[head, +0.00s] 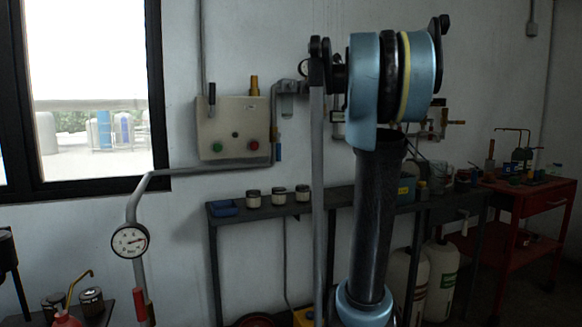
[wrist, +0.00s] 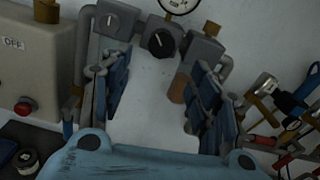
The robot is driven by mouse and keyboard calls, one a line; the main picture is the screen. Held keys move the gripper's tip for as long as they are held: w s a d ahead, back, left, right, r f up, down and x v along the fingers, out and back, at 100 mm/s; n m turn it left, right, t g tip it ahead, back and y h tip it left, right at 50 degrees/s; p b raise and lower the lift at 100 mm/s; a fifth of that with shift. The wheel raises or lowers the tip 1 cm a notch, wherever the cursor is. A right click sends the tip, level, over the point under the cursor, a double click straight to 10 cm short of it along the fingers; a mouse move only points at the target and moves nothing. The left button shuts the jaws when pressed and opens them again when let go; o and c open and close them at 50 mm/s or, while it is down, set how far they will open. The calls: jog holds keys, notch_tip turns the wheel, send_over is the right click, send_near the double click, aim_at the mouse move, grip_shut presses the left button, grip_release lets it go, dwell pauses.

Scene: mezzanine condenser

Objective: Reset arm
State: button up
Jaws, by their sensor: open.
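My gripper (wrist: 155,100) shows in the wrist view with its two dark-blue fingers spread apart. My blue and black arm (head: 372,215) stands nearly upright right of centre in the head view. The fingers cannot be made out in the head view. The wrist camera faces the wall beside a beige control box (wrist: 38,65) with an OFF label and a red button. The same kind of box (head: 236,128) hangs left of my arm in the head view.
A dark shelf (head: 265,210) with several jars runs along the wall behind my arm. A red cart (head: 530,200) stands at right. A pipe with a gauge (head: 130,240) rises at front left. In the wrist view, valves and tools (wrist: 285,105) crowd the right side.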

jog(key=s+a+f+n+g, duration=0.35)
jog(key=s+f+n, duration=0.3)
jog(key=f, duration=0.45)
jog(key=s+a+f+n+g+y, duration=0.1)
jog(key=s+a+f+n+g, duration=0.2)
jog(key=s+a+f+n, duration=0.45)
jog(key=s+a+f+n+g, duration=0.1)
jog(key=s+f+n+g, duration=0.2)
jog(key=s+f+n, duration=0.75)
jog(key=s+d+f+n+g+h, duration=0.1)
jog(key=s+d+f+n+h, duration=0.1)
jog(key=s+f, duration=0.5)
jog(key=s+d+f+n+g+h, duration=0.2)
jog(key=s+f, duration=0.5)
jog(key=f, duration=0.7)
jog(key=s+d+f+n+g+h, duration=0.2)
jog(key=s+d+f, duration=0.2)
jog(key=s+f, duration=0.3)
notch_tip(320, 180, down, 4)
jog(key=shift+s+d+f+n+h, duration=0.15)
jog(key=shift+d+f+n+h, duration=0.1)
jog(key=shift+n+h, duration=0.1)
jog(key=shift+g, duration=0.25)
jog(key=shift+w+f, duration=0.15)
jog(key=shift+w, duration=0.35)
